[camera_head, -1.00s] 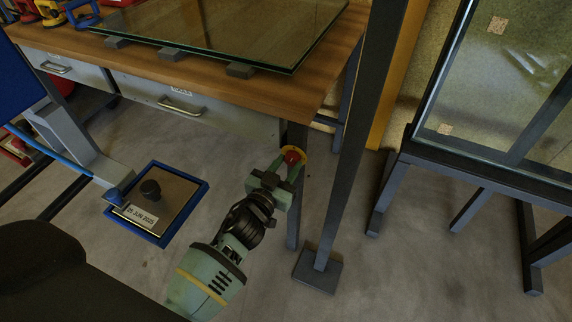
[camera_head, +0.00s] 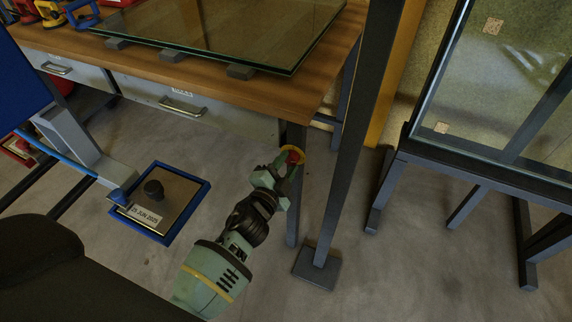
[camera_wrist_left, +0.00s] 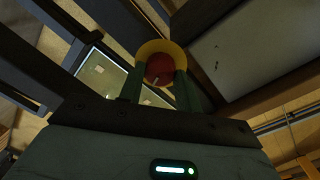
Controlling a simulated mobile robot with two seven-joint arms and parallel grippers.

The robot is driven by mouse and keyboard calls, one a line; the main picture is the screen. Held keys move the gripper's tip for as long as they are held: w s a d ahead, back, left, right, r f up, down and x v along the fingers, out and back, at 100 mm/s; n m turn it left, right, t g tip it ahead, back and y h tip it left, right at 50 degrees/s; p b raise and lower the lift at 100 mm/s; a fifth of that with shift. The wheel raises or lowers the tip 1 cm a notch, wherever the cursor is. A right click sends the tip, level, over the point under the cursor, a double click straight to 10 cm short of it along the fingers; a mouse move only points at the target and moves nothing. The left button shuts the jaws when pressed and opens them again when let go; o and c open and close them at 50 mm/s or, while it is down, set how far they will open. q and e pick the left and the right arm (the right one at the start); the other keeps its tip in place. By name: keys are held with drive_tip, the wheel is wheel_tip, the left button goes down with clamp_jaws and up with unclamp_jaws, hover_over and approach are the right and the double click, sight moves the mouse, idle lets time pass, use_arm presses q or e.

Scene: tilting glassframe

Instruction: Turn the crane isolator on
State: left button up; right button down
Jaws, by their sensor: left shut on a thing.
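The crane isolator is a red knob (camera_head: 294,156) on a yellow round plate (camera_head: 302,153), by the dark bench leg under the wooden bench's right end. In the left wrist view the red knob (camera_wrist_left: 159,66) sits in front of the yellow plate (camera_wrist_left: 152,47), with a small pale mark low on its face. My left gripper (camera_head: 286,167) is shut on the knob, one finger on each side, and looks rolled over in the head view. Its fingers (camera_wrist_left: 159,82) partly cover the knob's sides. My right gripper is not in view.
The wooden bench (camera_head: 190,66) holds a glass pane (camera_head: 220,30) on dark blocks. A dark upright post (camera_head: 345,150) stands just right of the isolator. A glass frame on a stand (camera_head: 500,170) is at right. A blue-edged plate (camera_head: 180,205) lies at left.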

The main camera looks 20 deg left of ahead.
use_arm(q)
drive_tip(key=shift+m, duration=1.8)
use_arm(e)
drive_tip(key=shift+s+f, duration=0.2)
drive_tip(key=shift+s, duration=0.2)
use_arm(q)
drive_tip(key=o, duration=1)
drive_tip(key=shift+c, duration=0.2)
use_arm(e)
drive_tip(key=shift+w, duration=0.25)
